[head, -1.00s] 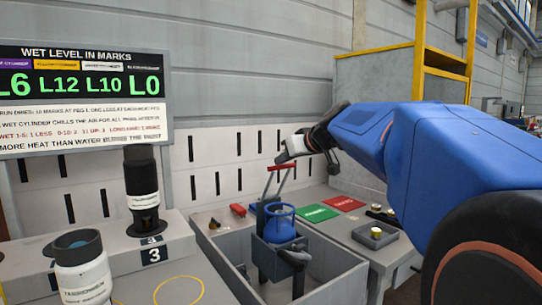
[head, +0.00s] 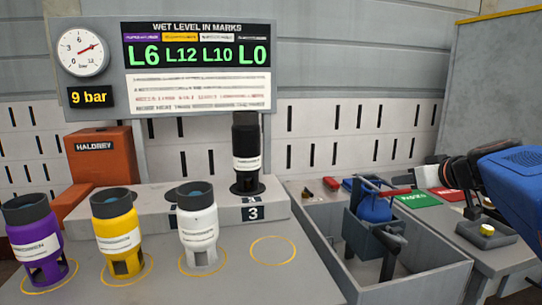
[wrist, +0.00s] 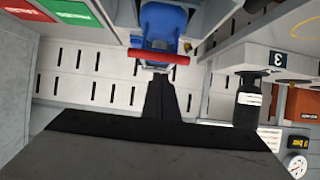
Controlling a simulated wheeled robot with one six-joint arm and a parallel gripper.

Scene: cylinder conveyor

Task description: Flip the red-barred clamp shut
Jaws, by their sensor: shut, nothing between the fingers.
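The clamp's red bar (head: 396,192) shows above the grey box, near a blue cylinder (head: 375,209) seated in a blue-grey holder (head: 372,238). In the wrist view the red bar (wrist: 159,57) lies crosswise in front of the blue cylinder (wrist: 163,22). My gripper (head: 442,168) is right of the bar in the head view, partly hidden by its own wrist. In the wrist view my gripper (wrist: 160,82) is shut and empty, with its dark tip close to the bar. I cannot tell whether they touch, or how far the clamp's lever is tilted.
The grey box walls (head: 425,275) surround the holder. Green (head: 417,199) and red pads and a small tray (head: 488,236) lie to the right. Purple (head: 33,240), yellow (head: 117,232) and white (head: 197,226) cylinders stand left; a black one (head: 246,155) stands behind on the ledge.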

